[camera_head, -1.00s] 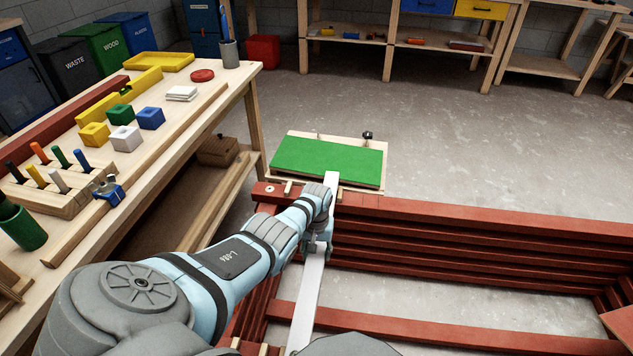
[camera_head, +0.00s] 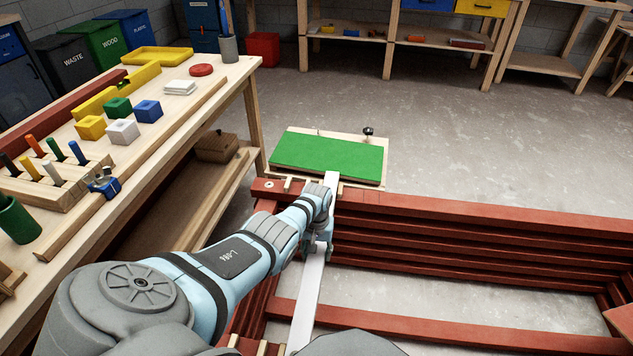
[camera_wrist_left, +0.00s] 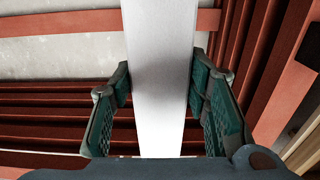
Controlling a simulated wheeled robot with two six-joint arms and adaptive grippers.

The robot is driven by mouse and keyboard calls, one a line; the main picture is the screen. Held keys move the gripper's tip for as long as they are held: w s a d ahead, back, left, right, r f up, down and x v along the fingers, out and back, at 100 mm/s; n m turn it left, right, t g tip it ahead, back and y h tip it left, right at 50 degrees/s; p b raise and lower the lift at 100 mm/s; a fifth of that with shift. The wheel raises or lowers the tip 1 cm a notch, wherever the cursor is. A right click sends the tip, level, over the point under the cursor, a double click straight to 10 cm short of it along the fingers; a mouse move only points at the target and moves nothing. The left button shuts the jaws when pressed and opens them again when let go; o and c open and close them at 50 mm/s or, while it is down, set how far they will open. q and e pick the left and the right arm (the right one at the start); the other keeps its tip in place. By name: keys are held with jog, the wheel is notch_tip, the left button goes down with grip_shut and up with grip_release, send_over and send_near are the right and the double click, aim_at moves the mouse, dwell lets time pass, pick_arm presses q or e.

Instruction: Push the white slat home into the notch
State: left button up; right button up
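The white slat (camera_head: 310,285) is a long flat strip running from the bottom of the head view up to the far red rail (camera_head: 420,207). Its far end lies at that rail, by the near edge of the green-topped board (camera_head: 328,155). My left gripper (camera_head: 320,238) is around the slat near its far part. In the left wrist view the slat (camera_wrist_left: 160,70) passes between the two green-padded fingers (camera_wrist_left: 160,88), whose tips meet its edges. The notch itself cannot be made out; the arm and slat cover that area. My right gripper is out of view.
A workbench (camera_head: 175,125) with blocks, pegs and a yellow tray (camera_head: 158,60) stands at the left. Stacked red battens (camera_head: 470,250) form a frame around open floor. A black-knobbed clamp (camera_head: 368,132) stands at the board's back edge. Grey floor is clear beyond.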

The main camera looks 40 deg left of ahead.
pick_arm(q)
jog(key=o, duration=0.4)
